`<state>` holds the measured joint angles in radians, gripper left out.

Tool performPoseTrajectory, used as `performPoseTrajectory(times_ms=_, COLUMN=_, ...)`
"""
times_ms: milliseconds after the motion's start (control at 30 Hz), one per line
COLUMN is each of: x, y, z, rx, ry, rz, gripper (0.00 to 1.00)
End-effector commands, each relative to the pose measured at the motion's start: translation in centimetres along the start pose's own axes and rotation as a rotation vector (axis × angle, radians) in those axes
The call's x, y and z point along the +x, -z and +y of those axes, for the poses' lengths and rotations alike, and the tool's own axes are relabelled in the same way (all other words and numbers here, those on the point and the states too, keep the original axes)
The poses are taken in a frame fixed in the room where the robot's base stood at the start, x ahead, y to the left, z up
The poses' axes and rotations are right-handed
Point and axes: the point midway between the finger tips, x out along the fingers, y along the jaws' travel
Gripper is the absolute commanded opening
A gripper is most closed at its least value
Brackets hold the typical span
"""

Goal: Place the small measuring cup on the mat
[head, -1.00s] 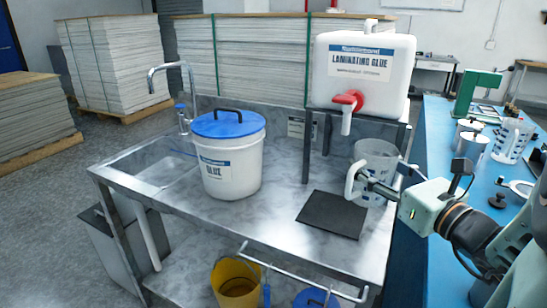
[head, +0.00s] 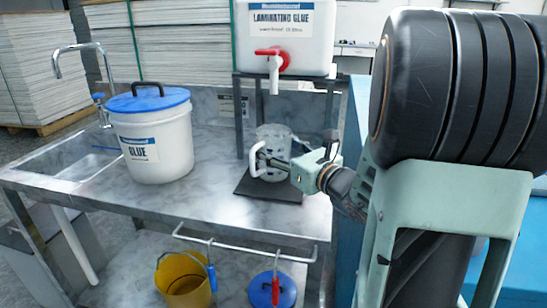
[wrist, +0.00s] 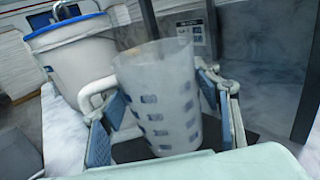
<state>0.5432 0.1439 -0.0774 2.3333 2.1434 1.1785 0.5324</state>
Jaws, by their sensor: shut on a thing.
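The measuring cup (head: 273,138) is clear, with blue marks and a white handle. It stands upright over the dark mat (head: 258,190) on the metal counter. I cannot tell whether its base touches the mat. My gripper (head: 273,163) reaches in from the right and is shut on the cup. In the wrist view the cup (wrist: 165,95) sits between the two fingers of my gripper (wrist: 168,110), with its handle at the left. The cup and fingers hide part of the mat.
A white glue bucket (head: 155,140) with a blue lid stands left of the mat. A laminating glue tank (head: 288,35) with a red tap is above and behind the cup. A sink (head: 75,165) is at the left. A yellow bucket (head: 183,278) is below.

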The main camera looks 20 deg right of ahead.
Motion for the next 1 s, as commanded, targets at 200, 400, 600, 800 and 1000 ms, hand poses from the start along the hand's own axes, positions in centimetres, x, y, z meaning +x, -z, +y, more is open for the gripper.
performPoseTrajectory(times_ms=200, x=0.0, y=1.18, z=0.04, rx=-0.001, ry=0.0, rz=-0.001, gripper=0.32)
performPoseTrajectory(times_ms=400, x=-0.02, y=1.34, z=0.04, rx=0.0, ry=0.0, rz=-0.001, gripper=0.32)
performPoseTrajectory(times_ms=600, x=-0.03, y=1.43, z=0.04, rx=0.0, ry=0.0, rz=0.0, gripper=0.72)
performPoseTrajectory(times_ms=800, x=-0.03, y=1.43, z=0.04, rx=0.0, ry=0.0, rz=0.0, gripper=0.75)
performPoseTrajectory(times_ms=1000, x=-0.03, y=0.97, z=0.04, rx=0.0, ry=0.0, rz=0.0, gripper=0.75)
